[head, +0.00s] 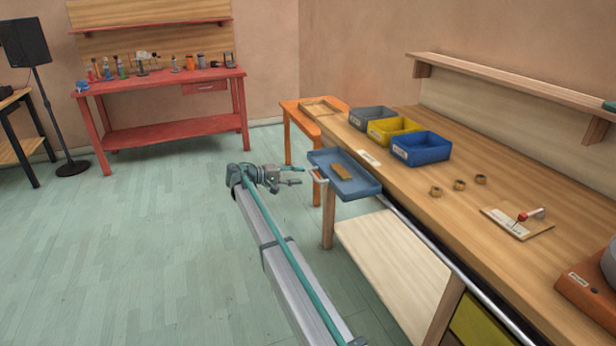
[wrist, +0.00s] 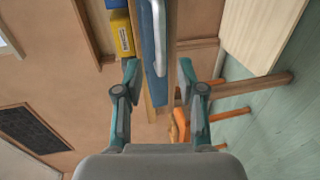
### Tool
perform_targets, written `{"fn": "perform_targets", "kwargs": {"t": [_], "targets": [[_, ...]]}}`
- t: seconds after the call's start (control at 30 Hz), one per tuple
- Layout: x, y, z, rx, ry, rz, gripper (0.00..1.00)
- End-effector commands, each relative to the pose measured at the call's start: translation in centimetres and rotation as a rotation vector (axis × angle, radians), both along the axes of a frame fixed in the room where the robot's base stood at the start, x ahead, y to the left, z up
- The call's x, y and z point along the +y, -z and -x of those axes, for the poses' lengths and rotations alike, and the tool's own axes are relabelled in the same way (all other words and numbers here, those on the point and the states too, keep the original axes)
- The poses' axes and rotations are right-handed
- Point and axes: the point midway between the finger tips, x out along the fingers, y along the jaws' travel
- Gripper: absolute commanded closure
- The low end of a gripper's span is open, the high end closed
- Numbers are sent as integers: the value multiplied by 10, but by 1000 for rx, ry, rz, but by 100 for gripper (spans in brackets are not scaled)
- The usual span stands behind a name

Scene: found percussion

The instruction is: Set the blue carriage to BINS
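The blue carriage (head: 360,188) is a shallow blue tray at the bench's front edge, near its far end, beside the bins. A small brown block (head: 342,172) lies in it. Its pale handle (head: 318,174) faces my gripper (head: 296,176), which is open and empty just left of the handle, apparently short of it. In the wrist view, the blue carriage side (wrist: 150,84) and handle (wrist: 158,38) show between and ahead of my spread fingers (wrist: 158,70). A white label (head: 370,158) lies on the bench behind the carriage; its text is too small to read.
A metal rail (head: 450,262) runs along the bench front. Grey (head: 372,115), yellow (head: 388,134) and blue (head: 425,148) bins stand on the bench. Wooden rings (head: 460,185) and a card with a red-tipped tool (head: 517,224) lie nearer.

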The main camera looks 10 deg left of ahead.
Motion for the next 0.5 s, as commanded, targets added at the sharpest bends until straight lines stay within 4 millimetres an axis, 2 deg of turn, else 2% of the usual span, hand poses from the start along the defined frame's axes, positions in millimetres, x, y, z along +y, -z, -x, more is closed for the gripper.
{"fn": "perform_targets", "kwargs": {"t": [0.03, 0.2, 0.5], "targets": [[9, -2, 5, 0, -1, 0, 61], [30, -7, 19, 0, -1, 0, 61], [42, -10, 27, 0, 0, 0, 61]]}}
